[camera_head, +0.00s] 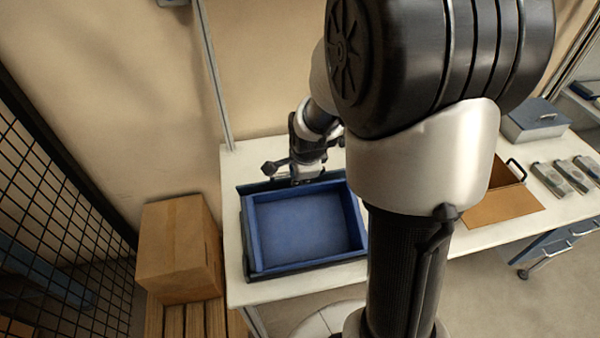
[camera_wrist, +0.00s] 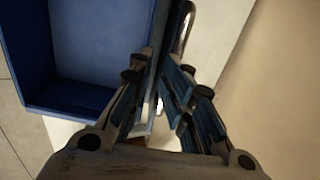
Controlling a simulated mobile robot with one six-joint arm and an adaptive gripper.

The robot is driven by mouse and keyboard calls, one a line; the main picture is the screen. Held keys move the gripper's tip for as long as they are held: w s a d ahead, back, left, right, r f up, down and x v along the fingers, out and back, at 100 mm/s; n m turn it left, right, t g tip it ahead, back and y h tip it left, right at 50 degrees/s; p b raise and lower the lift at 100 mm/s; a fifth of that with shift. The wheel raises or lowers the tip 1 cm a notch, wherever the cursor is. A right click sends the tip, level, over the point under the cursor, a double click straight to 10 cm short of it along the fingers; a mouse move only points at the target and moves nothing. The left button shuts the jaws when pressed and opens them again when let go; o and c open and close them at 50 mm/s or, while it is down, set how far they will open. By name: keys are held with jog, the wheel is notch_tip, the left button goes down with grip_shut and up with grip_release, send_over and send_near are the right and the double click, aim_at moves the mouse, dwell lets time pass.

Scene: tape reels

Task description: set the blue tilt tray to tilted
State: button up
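The blue tilt tray (camera_head: 308,226) sits in a dark frame (camera_head: 247,268) on the left part of the white table. It is empty and looks close to level; a slight tilt is hard to judge. In the wrist view the tray (camera_wrist: 98,40) fills the upper left. My gripper (camera_head: 306,180) is at the tray's far edge. In the wrist view my gripper's fingers (camera_wrist: 160,72) point at the dark edge beside the tray's wall, one to each side. Whether they touch or clamp it is unclear. A metal handle-like bar (camera_wrist: 184,22) shows just beyond the fingers.
A brown open box (camera_head: 503,200) and several small grey items (camera_head: 565,176) are on the table to the right. A grey case (camera_head: 534,120) stands behind them. A cardboard carton (camera_head: 177,245) stands left of the table, near a black mesh fence (camera_head: 50,200). The wall is close behind.

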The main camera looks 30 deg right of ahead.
jog(key=shift+o, duration=0.7)
jog(key=shift+w, duration=0.1)
jog(key=shift+r, duration=0.1)
jog(key=v, duration=1.2)
jog(key=s+a+f+n+b, duration=0.1)
jog(key=s+a+n+b, duration=0.3)
jog(key=s+n, duration=0.5)
jog(key=s+a+f+n+y+b, duration=0.1)
jog(key=s+a+n+b, duration=0.3)
jog(key=s+n, duration=0.5)
jog(key=a+f+n, duration=0.1)
jog(key=a+n, duration=0.1)
jog(key=n, duration=0.1)
jog(key=shift+a+f, duration=0.2)
jog(key=shift+a, duration=0.15)
